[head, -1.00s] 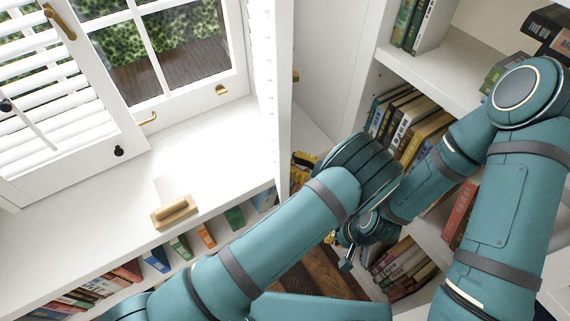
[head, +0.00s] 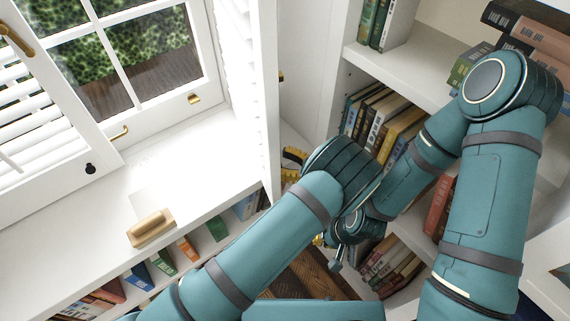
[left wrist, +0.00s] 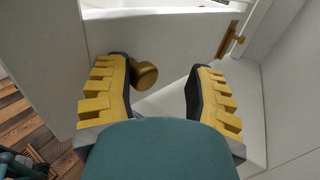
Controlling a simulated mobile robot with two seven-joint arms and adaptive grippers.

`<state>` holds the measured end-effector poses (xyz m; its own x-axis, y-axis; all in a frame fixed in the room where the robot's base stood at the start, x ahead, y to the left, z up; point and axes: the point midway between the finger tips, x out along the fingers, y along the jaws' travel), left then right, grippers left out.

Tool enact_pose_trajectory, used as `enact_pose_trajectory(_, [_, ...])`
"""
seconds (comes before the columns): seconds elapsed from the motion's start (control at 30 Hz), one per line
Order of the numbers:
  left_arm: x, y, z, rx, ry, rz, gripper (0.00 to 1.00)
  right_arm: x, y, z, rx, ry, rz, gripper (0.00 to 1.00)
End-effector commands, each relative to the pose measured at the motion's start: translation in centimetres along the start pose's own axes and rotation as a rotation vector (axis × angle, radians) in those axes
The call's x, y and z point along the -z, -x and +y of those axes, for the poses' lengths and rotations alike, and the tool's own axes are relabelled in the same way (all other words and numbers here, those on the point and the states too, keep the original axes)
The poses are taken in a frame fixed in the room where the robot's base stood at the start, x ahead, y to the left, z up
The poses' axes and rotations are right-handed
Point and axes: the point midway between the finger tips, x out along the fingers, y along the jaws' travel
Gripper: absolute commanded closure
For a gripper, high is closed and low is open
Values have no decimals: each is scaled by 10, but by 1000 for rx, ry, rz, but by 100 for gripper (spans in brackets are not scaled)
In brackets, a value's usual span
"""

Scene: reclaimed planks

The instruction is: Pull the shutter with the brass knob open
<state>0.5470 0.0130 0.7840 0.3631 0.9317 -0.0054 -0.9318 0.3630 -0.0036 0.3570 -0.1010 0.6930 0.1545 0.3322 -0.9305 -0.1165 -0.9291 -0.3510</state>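The shutter (head: 263,100) stands swung out from the window, seen nearly edge-on in the head view. In the left wrist view its white panel (left wrist: 135,35) fills the upper left, with the round brass knob (left wrist: 146,75) on it. My left gripper (left wrist: 160,90) is open; the knob lies between its yellow fingers, nearer the left one, and the grip is not closed on it. In the head view the left gripper (head: 293,158) is mostly hidden behind my forearm, beside the shutter's lower end. My right gripper (head: 337,258) is low behind the left arm, mostly hidden.
Another shutter (head: 55,150) with a black knob stands at the left of the window. A wooden-handled block (head: 152,228) sits on the white sill (head: 60,225), above low book shelves. A tall bookcase (head: 410,75) stands close on the right. A brass fitting (left wrist: 235,40) shows beyond the panel.

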Motion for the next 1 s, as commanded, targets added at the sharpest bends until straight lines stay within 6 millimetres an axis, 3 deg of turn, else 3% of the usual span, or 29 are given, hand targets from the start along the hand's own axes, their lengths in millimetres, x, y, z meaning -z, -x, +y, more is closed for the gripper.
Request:
enact_pose_trajectory(0.53, [-8,3,1,0,-1,-7,42,0,0,0,0,0,0,100])
enact_pose_trajectory(1.0, [-86,3,0,0,3,-7,42,0,0,0,0,0,0,100])
